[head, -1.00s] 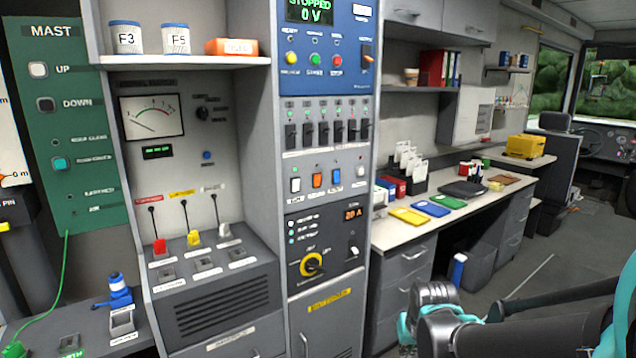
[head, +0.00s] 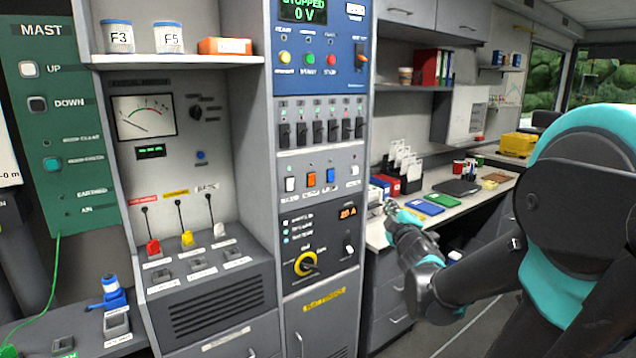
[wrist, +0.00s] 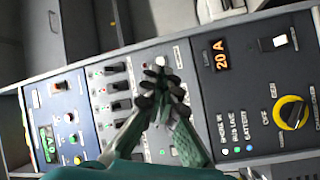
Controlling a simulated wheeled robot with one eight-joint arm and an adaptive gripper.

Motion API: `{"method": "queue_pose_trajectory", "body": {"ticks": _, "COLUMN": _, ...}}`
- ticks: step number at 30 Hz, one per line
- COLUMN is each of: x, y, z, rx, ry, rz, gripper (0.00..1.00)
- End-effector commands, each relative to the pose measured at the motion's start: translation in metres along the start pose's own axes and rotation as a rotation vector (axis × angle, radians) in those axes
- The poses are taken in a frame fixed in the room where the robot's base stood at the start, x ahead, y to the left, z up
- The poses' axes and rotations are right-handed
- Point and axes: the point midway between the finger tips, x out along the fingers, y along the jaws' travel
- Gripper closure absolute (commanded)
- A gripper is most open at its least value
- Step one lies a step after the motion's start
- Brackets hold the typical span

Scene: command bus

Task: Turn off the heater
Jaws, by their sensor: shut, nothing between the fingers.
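A row of coloured rocker switches is on the grey panel in the head view: a white switch (head: 290,184), an orange switch (head: 311,179), a blue switch (head: 331,175) and another white switch (head: 354,171). Their labels are too small to read, so I cannot tell which is the heater's. My gripper (head: 390,207) is shut and empty, just right of the panel's edge in the head view. In the wrist view my gripper (wrist: 160,78) points at the switch row from in front and hides part of it. A white switch (wrist: 160,61) shows beyond the fingertips.
Black breakers (head: 318,131) sit above the switches. A desk (head: 470,205) with blue and green folders stands to the right.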

Motion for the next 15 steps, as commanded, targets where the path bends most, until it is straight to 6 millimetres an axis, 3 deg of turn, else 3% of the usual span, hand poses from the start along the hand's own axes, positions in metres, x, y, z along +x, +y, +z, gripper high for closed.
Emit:
{"method": "queue_pose_trajectory", "body": {"ticks": 6, "x": 0.009, "y": -0.010, "z": -0.073, "rx": -0.251, "ry": 0.317, "rz": -0.023, "gripper": 1.00}}
{"method": "queue_pose_trajectory", "body": {"ticks": 10, "x": 0.005, "y": -0.025, "z": -0.100, "rx": -0.353, "ry": 0.453, "rz": -0.053, "gripper": 1.00}}
{"method": "queue_pose_trajectory", "body": {"ticks": 15, "x": -0.001, "y": -0.038, "z": -0.116, "rx": -0.419, "ry": 0.547, "rz": -0.081, "gripper": 1.00}}
